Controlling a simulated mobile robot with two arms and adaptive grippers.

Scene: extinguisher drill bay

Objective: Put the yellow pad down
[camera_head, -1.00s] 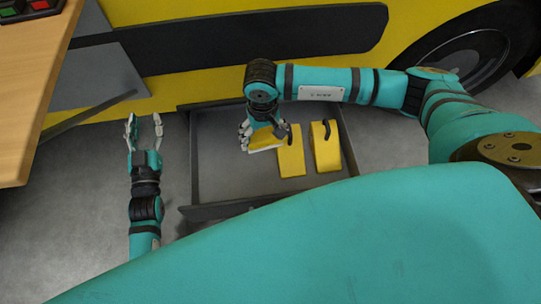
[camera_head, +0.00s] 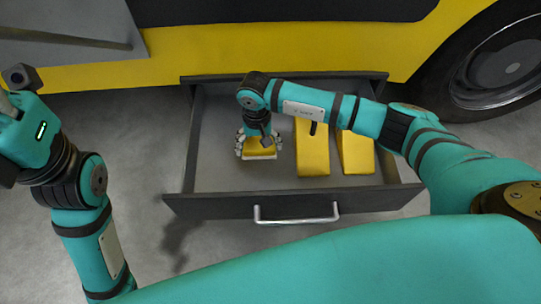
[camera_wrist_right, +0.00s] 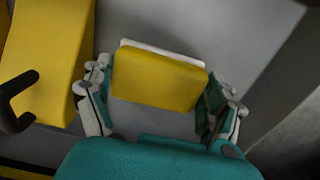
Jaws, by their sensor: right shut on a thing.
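The yellow pad (camera_head: 259,147), with a pale layer along one edge, is between the fingers of my right gripper (camera_head: 258,146), inside the open drawer's outline. The right wrist view shows the yellow pad (camera_wrist_right: 160,78) gripped at its two sides by the fingers of my right gripper (camera_wrist_right: 160,95). I cannot tell whether the pad touches the drawer floor. My left arm comes in at the left edge of the head view, and its fingers are outside the picture.
The grey drawer (camera_head: 225,205) stands open below a yellow vehicle side. Two yellow wedge-shaped blocks (camera_head: 312,155) (camera_head: 356,154) lie in its right part, partly behind my right arm. The drawer's left part has bare floor. A black wheel (camera_head: 500,75) is at upper right.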

